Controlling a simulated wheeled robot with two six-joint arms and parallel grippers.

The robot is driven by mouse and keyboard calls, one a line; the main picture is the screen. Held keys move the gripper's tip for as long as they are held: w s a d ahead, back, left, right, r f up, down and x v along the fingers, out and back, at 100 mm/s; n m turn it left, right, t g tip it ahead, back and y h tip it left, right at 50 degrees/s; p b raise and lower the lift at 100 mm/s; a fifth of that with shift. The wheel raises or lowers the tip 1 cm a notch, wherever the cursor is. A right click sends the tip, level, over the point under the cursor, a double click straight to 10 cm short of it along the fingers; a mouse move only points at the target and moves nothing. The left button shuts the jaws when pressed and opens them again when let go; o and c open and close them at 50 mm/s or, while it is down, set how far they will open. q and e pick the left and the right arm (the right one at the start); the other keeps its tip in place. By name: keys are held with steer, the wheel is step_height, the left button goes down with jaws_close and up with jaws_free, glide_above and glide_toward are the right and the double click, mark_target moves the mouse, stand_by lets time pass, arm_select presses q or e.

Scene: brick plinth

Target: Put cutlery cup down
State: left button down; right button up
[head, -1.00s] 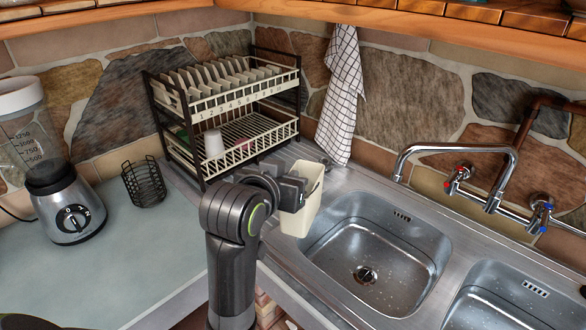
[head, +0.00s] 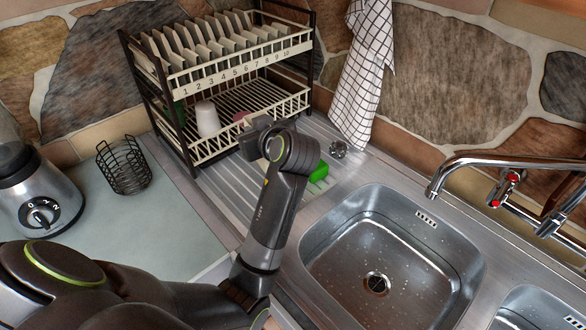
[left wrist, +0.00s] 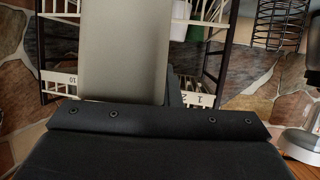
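My left gripper (head: 262,134) is in front of the lower right part of the dish rack, above the ribbed drainboard (head: 222,192). In the head view, the arm and gripper hide nearly all of the cutlery cup. In the left wrist view, the pale, plain-sided cutlery cup (left wrist: 124,50) fills the space right in front of the gripper, which is shut on it. I cannot tell whether the cup's base touches the drainboard. My right gripper is not in view.
The two-tier dish rack (head: 190,133) holds plates above and a white cup (head: 207,119) below. The sink (head: 385,255), wire basket (head: 124,166) and blender (head: 38,195) stand around.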

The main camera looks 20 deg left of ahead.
arm_select(q)
steer(key=f, duration=0.3)
steer(key=a+f+n+g, duration=0.1)
steer(key=f, duration=0.3)
steer(key=a+f+n+g+y+p, duration=0.1)
steer(key=f, duration=0.3)
steer(key=shift+s+f, duration=0.1)
steer(key=shift+s, duration=0.15)
steer(key=c, duration=1.7)
jaws_free()
steer(key=shift+a, duration=0.1)
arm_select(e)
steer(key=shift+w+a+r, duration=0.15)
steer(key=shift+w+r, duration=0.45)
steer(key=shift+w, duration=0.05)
arm_select(q)
steer(key=shift+r+p, duration=0.2)
steer(key=shift+p, duration=0.1)
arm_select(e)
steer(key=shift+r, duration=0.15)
